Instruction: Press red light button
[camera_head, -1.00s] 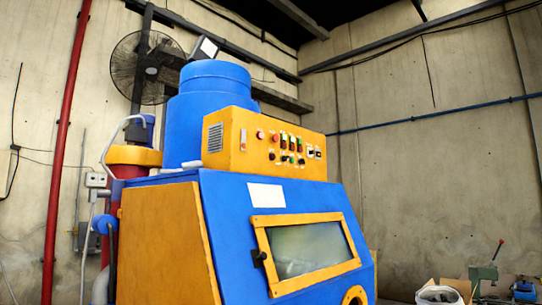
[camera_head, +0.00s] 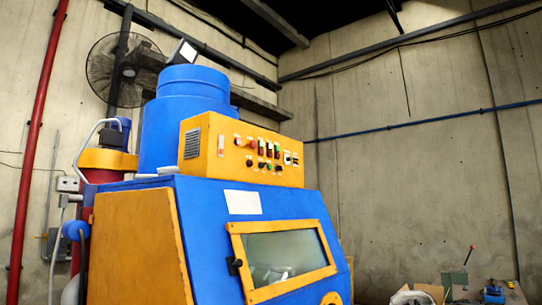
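The blue drum blaster (camera_head: 197,204) stands left of centre in the head view. A yellow control box (camera_head: 204,158) sits on its top. Its front panel carries several small buttons and switches. A round red button (camera_head: 251,143) shows in the upper row, with a paler, orange-red button (camera_head: 238,141) to its left. Small red and green switches (camera_head: 270,147) sit to the right. It is too small to tell which one is a lit button. Neither of my grippers is in view, and nothing touches the panel.
The blaster's window (camera_head: 284,257) has a yellow frame and is shut. A red pipe (camera_head: 36,130) runs up the wall at left. A wall fan (camera_head: 122,69) hangs behind. Boxes and tools (camera_head: 452,288) lie at the lower right. Concrete walls close the back.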

